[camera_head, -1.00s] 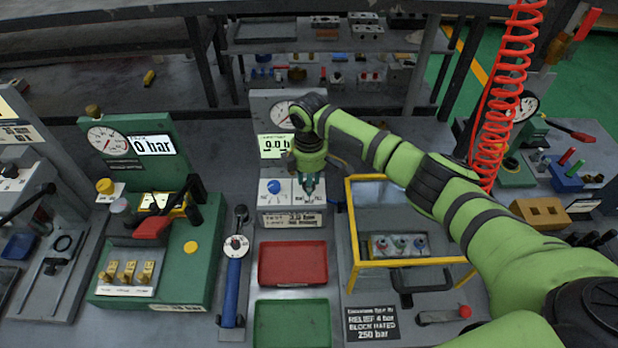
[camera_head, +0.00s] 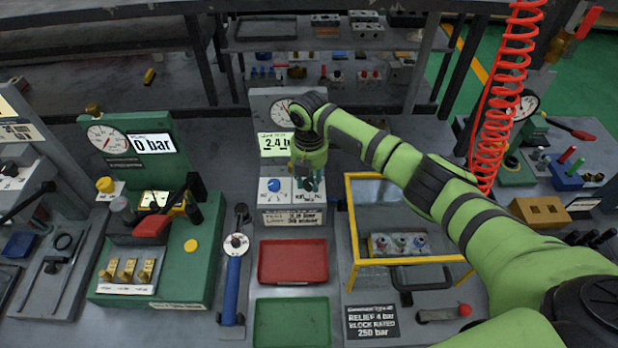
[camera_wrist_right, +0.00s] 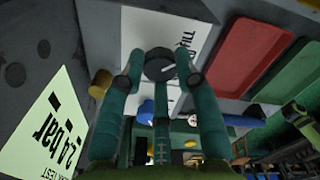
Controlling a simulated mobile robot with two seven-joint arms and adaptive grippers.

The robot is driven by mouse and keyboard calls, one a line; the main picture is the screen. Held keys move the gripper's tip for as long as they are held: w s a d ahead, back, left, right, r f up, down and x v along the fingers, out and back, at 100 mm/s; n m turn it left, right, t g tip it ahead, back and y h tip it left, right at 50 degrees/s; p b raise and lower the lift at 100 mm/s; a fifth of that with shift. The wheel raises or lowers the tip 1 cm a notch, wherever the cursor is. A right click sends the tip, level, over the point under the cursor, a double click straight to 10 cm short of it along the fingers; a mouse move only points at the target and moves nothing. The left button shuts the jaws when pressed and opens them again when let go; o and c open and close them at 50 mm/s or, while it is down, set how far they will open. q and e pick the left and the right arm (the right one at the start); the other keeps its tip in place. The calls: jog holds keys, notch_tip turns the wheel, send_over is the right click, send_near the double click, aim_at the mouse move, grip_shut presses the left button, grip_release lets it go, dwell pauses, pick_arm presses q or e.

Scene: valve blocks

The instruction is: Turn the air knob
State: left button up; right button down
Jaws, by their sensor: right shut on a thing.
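My right gripper (camera_head: 309,188) comes down from above onto the right half of a small white-topped panel (camera_head: 286,214). In the right wrist view its fingers (camera_wrist_right: 162,78) are closed around a dark round knob (camera_wrist_right: 159,62) with a pale pointer line, beside lettering that seems to read "FILL". In the head view this knob is mostly hidden by the fingers. A blue knob (camera_head: 274,185) with a white pointer sits on the panel's left half. Behind it a pale green display (camera_head: 274,143) reads about 2.4 bar, with a dial gauge (camera_head: 281,112) above, partly hidden. My left gripper is not in view.
A red tray (camera_head: 293,261) and a green tray (camera_head: 291,322) lie in front of the panel. A yellow-framed clear guard box (camera_head: 353,235) stands close on the right. A blue-handled lever (camera_head: 232,290) and a green valve stand (camera_head: 185,265) are on the left.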

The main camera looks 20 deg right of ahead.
aim_at(309, 183)
jog(key=shift+s+f+n, duration=0.1)
jog(key=shift+n, duration=0.2)
jog(key=c, duration=0.9)
grip_release()
notch_tip(309, 183, up, 12)
